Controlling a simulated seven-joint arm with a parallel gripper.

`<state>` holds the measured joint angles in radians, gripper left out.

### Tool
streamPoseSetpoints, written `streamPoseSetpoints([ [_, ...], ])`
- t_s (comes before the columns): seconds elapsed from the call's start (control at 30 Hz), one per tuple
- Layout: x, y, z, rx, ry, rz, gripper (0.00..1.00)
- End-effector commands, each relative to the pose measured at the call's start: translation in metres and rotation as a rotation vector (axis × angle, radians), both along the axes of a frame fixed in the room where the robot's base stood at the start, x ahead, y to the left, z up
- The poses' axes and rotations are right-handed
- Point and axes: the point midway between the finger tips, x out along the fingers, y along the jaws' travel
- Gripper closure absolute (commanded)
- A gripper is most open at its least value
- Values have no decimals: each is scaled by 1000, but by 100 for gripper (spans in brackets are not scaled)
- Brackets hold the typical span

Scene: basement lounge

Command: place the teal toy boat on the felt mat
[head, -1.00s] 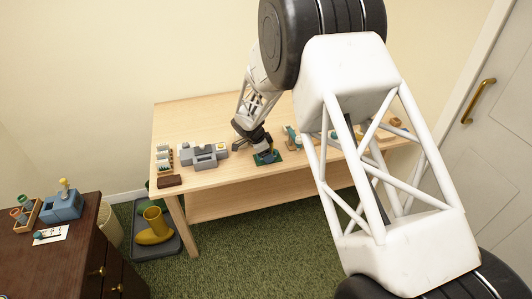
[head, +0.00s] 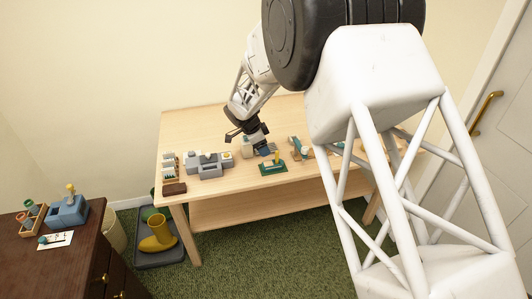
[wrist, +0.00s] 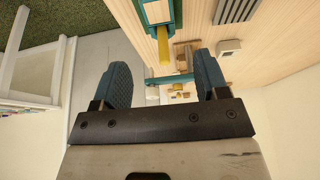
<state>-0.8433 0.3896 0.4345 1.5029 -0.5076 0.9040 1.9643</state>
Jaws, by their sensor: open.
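I cannot make out the felt mat for sure; my arm covers the table's right part.
A grey blocky device (head: 208,164) stands left of the boat, with a dark brown block (head: 174,189) at the table's front left corner. A teal-and-wood item (head: 299,148) is close on the right. The table (head: 190,125) is bare at the back left.

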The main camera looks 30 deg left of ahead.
Motion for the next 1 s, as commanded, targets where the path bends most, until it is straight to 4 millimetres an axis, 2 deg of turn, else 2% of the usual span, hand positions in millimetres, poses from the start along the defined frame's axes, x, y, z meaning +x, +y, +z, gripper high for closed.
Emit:
streamPoseSetpoints([
  [0.27,-5,5,16,-1,1,0,32],
  [1.0,-5,5,17,-1,1,0,32],
])
